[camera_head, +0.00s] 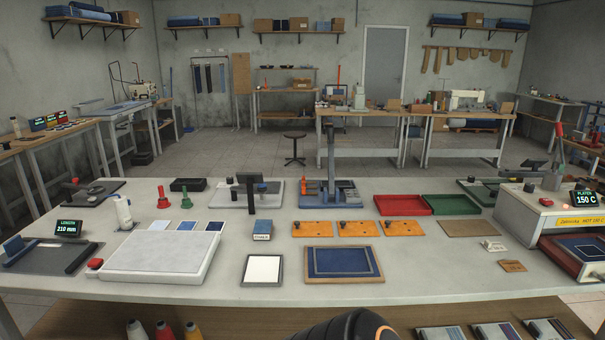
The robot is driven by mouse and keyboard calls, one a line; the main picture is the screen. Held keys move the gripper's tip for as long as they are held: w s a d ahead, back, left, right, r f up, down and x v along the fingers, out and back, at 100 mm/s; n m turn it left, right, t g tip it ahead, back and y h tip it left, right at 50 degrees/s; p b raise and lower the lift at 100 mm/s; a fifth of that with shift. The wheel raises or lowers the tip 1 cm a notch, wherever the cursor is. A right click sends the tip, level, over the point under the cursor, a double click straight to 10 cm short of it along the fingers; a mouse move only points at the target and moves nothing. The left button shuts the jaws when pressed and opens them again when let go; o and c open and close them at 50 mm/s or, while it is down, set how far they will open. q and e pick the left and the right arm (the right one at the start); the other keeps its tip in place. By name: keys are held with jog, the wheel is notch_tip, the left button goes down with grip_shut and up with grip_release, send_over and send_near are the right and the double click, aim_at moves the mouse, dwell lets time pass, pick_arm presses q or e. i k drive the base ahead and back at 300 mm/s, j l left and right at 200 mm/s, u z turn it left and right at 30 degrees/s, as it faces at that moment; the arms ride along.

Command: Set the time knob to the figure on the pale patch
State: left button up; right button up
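A heat press (560,212) stands at the right end of the table, with a display (586,198) reading "PLATEN 150 C". A small dark knob (529,188) sits on its top at the left; its marking is too small to read. A white patch (263,269) in a dark frame lies at the front of the table, with no figure visible on it. A small pale card (493,245) stands near the press; any writing is unreadable. I cannot tell which of these is the pale patch. Neither of my grippers is in view.
A grey padded board (160,256), a "LENGTH 210 mm" display (68,228) and a blue panel (343,261) occupy the table. Orange plates (357,228) and red (402,205) and green (451,204) trays lie behind. The front right of the table is largely clear.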

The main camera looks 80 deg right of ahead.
aim_at(528, 188)
jog(key=z, duration=4.1)
jog(key=j, duration=0.45)
jog(key=i+j, duration=0.15)
jog(key=j, duration=0.3)
jog(key=u, duration=0.4)
jog(key=i+l+u, duration=0.1)
jog(key=l+u, duration=0.6)
jog(key=u, duration=0.25)
jog(key=i, duration=0.05)
